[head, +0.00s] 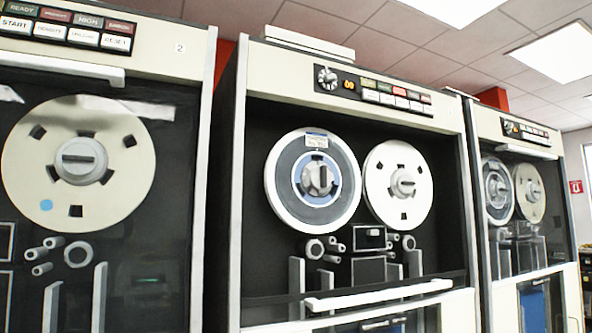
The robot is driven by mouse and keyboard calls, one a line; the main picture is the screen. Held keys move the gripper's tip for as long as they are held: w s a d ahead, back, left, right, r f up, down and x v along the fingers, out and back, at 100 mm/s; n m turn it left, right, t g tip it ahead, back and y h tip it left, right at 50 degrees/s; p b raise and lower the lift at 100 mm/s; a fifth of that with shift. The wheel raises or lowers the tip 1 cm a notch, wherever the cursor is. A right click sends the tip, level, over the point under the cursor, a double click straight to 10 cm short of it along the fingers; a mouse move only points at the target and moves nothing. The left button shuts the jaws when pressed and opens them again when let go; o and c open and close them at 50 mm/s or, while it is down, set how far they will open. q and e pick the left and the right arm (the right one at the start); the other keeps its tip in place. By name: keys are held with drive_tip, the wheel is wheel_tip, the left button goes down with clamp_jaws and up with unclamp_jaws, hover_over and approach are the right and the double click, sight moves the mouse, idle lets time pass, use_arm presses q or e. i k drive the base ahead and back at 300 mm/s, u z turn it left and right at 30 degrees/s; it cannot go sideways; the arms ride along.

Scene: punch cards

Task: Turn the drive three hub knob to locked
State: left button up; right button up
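Tape drives stand in a row in the head view. The left drive (160,52) bears a "2". I read no number on the middle drive (285,75), which stands to its right and would be drive three if the numbers run on. It carries a left reel (283,208) with a blue ring around a grey hub knob (318,180). Its right reel (386,160) is pale with another grey hub knob (403,184). I cannot tell whether either knob is locked. The middle drive's window seems lowered, its white handle bar (380,296) below the reels. Neither gripper shows.
The left drive has a reel (50,130) behind glass, with its handle bar (70,68) at the top. A right drive (490,120) also has its bar up. Control panels sit above the reels. No loose object stands before the middle drive.

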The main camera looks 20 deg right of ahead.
sight(320, 178)
drive_tip(key=i, duration=0.55)
drive_tip(key=z, duration=0.9)
